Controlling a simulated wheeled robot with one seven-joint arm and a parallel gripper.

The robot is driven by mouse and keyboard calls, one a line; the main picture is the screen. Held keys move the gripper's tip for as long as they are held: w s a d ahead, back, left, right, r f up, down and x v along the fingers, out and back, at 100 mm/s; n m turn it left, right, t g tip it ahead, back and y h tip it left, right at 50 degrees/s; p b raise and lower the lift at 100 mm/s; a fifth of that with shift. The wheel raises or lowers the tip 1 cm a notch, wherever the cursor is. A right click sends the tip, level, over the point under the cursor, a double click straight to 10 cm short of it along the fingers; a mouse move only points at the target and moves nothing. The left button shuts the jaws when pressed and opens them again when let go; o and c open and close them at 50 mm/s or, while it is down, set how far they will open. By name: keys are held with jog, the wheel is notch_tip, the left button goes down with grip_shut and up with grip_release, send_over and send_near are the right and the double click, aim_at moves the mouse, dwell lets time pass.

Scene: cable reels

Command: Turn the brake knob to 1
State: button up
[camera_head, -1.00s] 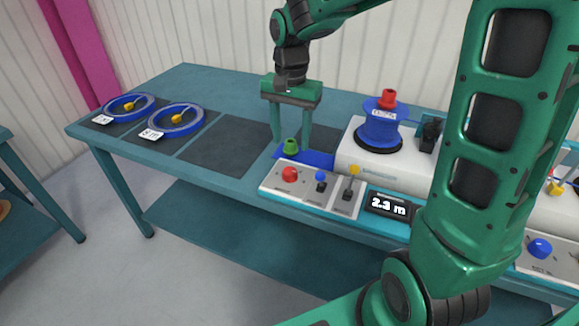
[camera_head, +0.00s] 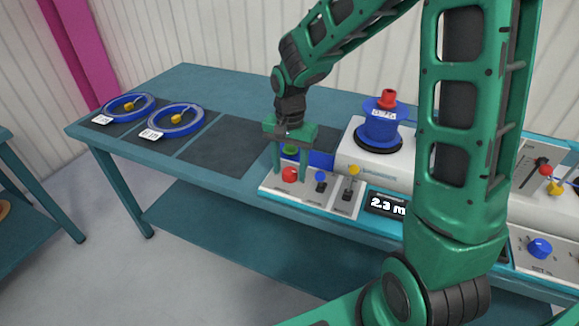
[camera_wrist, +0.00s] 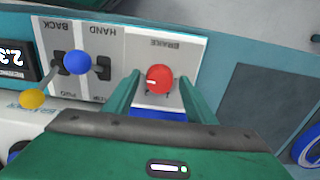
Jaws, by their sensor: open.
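The brake knob (camera_head: 290,175) is a red round knob on the grey control panel, under the label BRAKE. In the wrist view the knob (camera_wrist: 159,79) has a white pointer mark that points left. My gripper (camera_head: 289,178) is open and pointing down over the panel. In the wrist view my gripper (camera_wrist: 160,95) has one finger on each side of the knob, with a visible gap at each side. I cannot tell whether the fingertips reach down to the knob's height. The scale numbers around the knob are mostly hidden or too small to read.
A blue-knobbed lever (camera_head: 320,177) and a yellow-knobbed lever (camera_head: 354,171) stand right of the brake knob. A display (camera_head: 386,205) reads 2.3 m. A blue reel (camera_head: 381,125) sits on the white machine. Two blue cable rings lie on the left of the table.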

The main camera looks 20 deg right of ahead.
jog(key=shift+c, duration=0.5)
jog(key=c, duration=0.9)
jog(key=shift+d, duration=0.15)
jog(key=shift+c, duration=0.2)
